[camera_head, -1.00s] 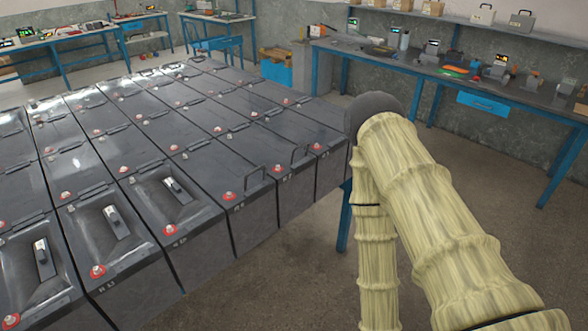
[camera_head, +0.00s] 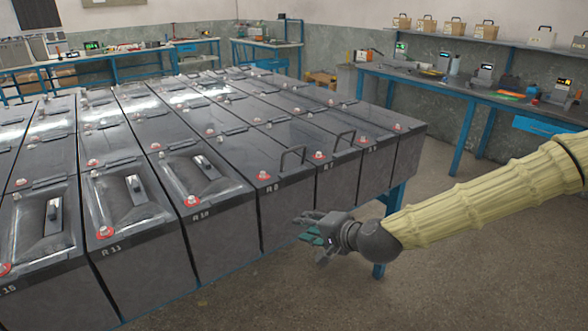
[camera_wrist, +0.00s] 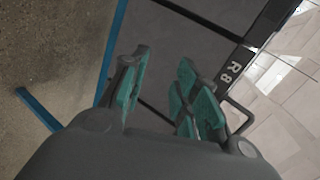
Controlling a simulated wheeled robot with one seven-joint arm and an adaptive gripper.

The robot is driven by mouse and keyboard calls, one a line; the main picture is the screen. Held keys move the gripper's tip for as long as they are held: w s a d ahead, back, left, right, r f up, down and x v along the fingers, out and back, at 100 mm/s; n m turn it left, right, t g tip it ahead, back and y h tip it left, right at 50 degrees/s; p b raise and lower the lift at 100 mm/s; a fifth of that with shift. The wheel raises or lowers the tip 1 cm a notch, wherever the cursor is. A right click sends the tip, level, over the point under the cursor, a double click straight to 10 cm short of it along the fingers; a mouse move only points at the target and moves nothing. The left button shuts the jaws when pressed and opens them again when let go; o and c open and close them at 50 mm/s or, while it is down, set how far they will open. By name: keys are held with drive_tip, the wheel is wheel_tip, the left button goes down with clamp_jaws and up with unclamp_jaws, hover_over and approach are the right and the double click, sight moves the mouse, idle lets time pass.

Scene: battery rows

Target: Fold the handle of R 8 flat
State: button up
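The battery R 8 (camera_head: 290,215) is a dark box in the front row; its head-view label is small, so this match is likely, not certain. Its black handle (camera_head: 294,150) stands up as a loop above the lid, beside a red-ringed terminal. In the wrist view, the R 8 label (camera_wrist: 230,71) is readable on the box's front edge, with a dark handle loop (camera_wrist: 240,108) partly hidden behind the right finger. My gripper (camera_head: 308,236) is open and empty, in front of the row and lower than the lids. Its green-padded fingers (camera_wrist: 160,85) are spread apart.
The neighbouring battery on the right (camera_head: 336,185) also has a raised handle (camera_head: 346,133). Left neighbours have handles lying in lid recesses. A blue table leg (camera_head: 391,205) stands right of my gripper. A workbench (camera_head: 480,97) runs along the back right; the floor between is clear.

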sight(296, 149)
drive_tip(key=w+d+r+m+t+y+b, duration=0.1)
drive_tip(key=w+r+t+b, duration=0.1)
drive_tip(key=r, duration=0.6)
drive_tip(key=w+d+r+m+t+y+b, duration=0.1)
drive_tip(key=w+d+r+t+b, duration=0.15)
drive_tip(key=r, duration=0.55)
drive_tip(key=shift+g, duration=0.35)
drive_tip(key=x, duration=1.1)
drive_tip(key=shift+s+a+r+p, duration=0.1)
drive_tip(key=shift+a+p, duration=0.1)
drive_tip(key=shift+p, duration=0.1)
